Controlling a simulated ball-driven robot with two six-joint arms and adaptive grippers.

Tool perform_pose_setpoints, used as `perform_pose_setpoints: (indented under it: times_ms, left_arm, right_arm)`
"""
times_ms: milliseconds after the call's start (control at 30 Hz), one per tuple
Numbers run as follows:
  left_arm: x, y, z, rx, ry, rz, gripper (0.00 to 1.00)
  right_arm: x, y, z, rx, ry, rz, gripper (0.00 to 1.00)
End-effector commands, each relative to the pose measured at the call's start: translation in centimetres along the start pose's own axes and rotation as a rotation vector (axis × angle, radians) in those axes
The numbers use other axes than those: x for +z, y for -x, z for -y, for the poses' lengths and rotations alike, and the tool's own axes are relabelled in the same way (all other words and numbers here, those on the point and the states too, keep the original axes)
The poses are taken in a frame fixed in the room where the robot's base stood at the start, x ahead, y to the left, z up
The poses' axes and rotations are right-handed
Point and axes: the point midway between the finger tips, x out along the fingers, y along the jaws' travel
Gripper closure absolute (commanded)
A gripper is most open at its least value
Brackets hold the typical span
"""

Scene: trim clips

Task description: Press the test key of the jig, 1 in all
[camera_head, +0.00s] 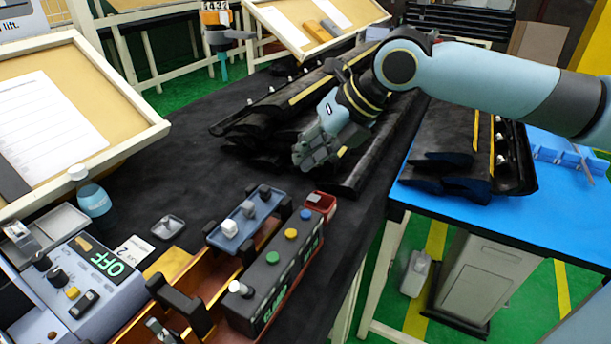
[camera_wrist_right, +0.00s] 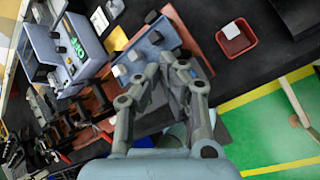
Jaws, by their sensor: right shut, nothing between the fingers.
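My right gripper (camera_head: 306,160) is shut and empty above the black table mat, up and to the right of the jig. The jig is a brown frame (camera_head: 177,263) at the bottom of the head view. It carries a blue block (camera_head: 243,220) with a white key (camera_head: 229,228) and dark knobs, and a dark panel (camera_head: 283,262) with green, yellow, blue and white buttons. Which one is the test key I cannot tell. In the right wrist view the gripper fingers (camera_wrist_right: 183,65) reach over the blue block (camera_wrist_right: 150,48), partly covering the jig. My left gripper is out of view.
A grey box (camera_head: 92,285) reading OFF stands left of the jig, with a bottle (camera_head: 93,197) behind it. A small red bin (camera_head: 319,203) sits at the jig's far right end. Long black trim parts (camera_head: 270,125) lie behind the gripper. A blue table (camera_head: 540,215) stands at right.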

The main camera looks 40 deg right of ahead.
Motion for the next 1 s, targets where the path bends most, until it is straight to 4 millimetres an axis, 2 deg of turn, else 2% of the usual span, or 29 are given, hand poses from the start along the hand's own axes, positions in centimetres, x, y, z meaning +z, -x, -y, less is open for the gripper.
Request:
perform_pose_setpoints:
  times_ms: [467,600,767,1000]
  left_arm:
    - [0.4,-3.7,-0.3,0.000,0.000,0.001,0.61]
    - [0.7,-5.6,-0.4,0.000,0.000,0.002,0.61]
    - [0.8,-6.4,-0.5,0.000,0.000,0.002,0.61]
    - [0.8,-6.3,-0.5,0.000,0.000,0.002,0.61]
  right_arm:
    - [-2.6,-4.7,2.5,0.000,-0.004,-0.001,1.00]
    - [-3.4,-6.2,3.4,-0.001,-0.001,-0.001,1.00]
    - [-3.7,-6.8,3.7,0.000,-0.001,0.000,1.00]
    - [-3.6,-6.7,3.6,0.000,-0.001,0.000,1.00]
